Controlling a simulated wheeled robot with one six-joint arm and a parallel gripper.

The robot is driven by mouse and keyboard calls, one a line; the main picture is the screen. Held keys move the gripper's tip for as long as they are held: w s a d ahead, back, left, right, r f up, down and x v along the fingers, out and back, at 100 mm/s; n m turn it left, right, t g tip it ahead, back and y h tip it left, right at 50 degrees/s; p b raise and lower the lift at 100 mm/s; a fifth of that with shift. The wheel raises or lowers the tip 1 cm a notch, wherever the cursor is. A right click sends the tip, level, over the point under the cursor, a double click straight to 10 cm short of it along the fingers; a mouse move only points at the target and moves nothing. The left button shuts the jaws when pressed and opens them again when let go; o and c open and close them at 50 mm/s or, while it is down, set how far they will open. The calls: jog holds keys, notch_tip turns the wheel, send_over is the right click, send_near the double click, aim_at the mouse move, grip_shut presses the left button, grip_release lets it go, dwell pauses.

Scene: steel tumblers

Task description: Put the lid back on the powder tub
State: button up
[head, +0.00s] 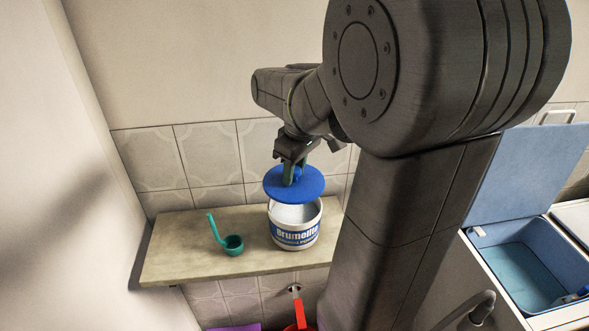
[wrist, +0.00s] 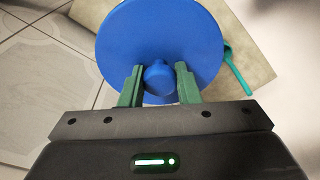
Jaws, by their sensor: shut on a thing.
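The powder tub (head: 295,233) is white with a blue label and stands upright on the shelf, its top open with pale powder showing. The round blue lid (head: 306,192) is held above the tub, roughly over its rim, and looks slightly tilted. A gap shows between lid and rim at the front. My gripper (head: 292,172) is shut on the lid's knob. In the wrist view the green fingers stand on both sides of the knob (wrist: 158,75), and the lid (wrist: 160,30) hides the tub.
A green scoop (head: 233,244) with an upright handle sits on the shelf (head: 180,250) left of the tub; it also shows in the wrist view (wrist: 237,75). A tiled wall is behind. A blue open-topped container (head: 520,270) is at the right. A red object (head: 300,318) is below the shelf.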

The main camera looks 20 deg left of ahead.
aim_at(297, 184)
jog(key=shift+w+a, duration=0.1)
jog(key=shift+a, duration=0.15)
jog(key=shift+d+f+b, duration=0.25)
jog(key=shift+d+b, duration=0.05)
jog(key=shift+d, duration=0.2)
jog(key=shift+a+f+b, duration=0.2)
jog(key=shift+f+b, duration=0.7)
jog(key=shift+f, duration=0.2)
jog(key=shift+f+b, duration=1.35)
jog(key=shift+f, duration=0.5)
jog(key=shift+d+r, duration=0.1)
jog(key=shift+d, duration=0.05)
jog(key=shift+f+p, duration=0.2)
jog(key=shift+p, duration=0.1)
jog(key=o, duration=1.5)
jog(key=shift+o, duration=0.2)
